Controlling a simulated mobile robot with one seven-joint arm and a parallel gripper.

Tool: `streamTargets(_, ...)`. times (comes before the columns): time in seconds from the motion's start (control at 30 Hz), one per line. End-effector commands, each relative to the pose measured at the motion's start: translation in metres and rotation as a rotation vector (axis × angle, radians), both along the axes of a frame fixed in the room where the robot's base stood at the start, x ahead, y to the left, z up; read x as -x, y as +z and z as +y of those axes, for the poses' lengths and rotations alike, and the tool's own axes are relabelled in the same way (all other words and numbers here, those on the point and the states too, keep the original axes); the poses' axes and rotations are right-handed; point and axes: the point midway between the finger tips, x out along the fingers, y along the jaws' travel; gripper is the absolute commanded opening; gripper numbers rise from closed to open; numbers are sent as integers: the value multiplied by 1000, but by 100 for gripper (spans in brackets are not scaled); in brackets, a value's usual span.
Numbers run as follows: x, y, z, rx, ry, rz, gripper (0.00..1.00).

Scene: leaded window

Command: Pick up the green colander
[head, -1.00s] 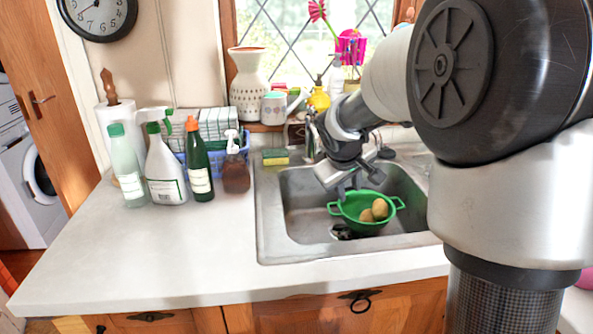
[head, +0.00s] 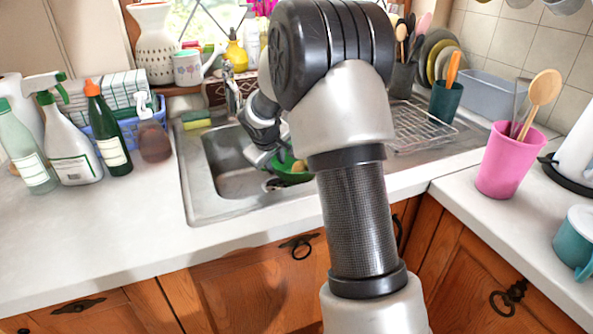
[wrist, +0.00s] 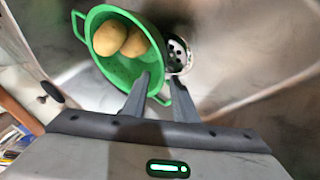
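The green colander (head: 295,176) sits in the sink, mostly hidden behind my arm in the head view. In the wrist view the colander (wrist: 122,68) holds two brown, potato-like items (wrist: 123,38). My gripper (wrist: 160,80) is at the colander's near rim. Its fingers are apart, one over the inside of the bowl and one outside, with the rim and a handle between them. I see no clear sign of both fingers pressing on it. In the head view the fingertips are hidden behind my arm.
The metal sink (head: 226,183) surrounds the colander, and its drain (wrist: 177,55) shows beside it. Bottles (head: 107,130) stand to the left. A wire dish rack (head: 425,125) and a pink utensil pot (head: 503,165) are to the right. The front left counter is clear.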

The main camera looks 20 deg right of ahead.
Motion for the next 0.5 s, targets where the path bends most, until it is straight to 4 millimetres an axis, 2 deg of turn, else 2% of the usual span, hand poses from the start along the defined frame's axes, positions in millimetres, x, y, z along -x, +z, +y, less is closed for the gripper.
streamTargets(0.1,-9,-19,-5,-1,0,3,26)
streamTargets(0.2,-16,-31,-9,0,-1,2,26)
streamTargets(0.33,-23,-38,-12,0,0,1,26)
streamTargets(0.5,-23,-39,-13,1,0,1,26)
